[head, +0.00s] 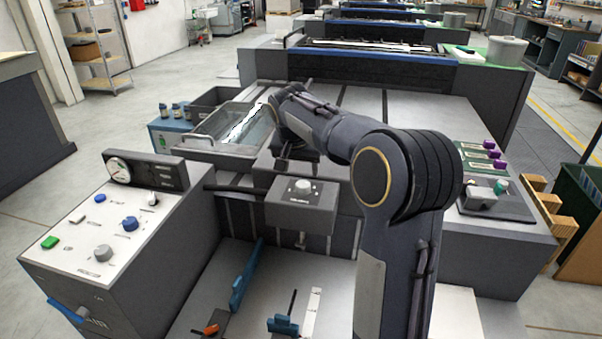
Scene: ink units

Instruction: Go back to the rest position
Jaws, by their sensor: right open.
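My right arm rises from the bottom of the head view and bends at a large dark joint. It then reaches forward and left over the press. My right gripper (284,158) is at its far end, pointing down above the dark top of the press, just right of the clear-lidded tray. It is small and partly hidden by the wrist, and its jaws are open. I see nothing held in it. My left gripper is not in view.
A control console (104,235) with gauge, knobs and buttons stands at left. A grey box with a knob (302,205) sits below my wrist. The clear-lidded tray (237,125) is beside it. Blue clamps (240,290) lie in front. Wooden holders (550,205) stand at right.

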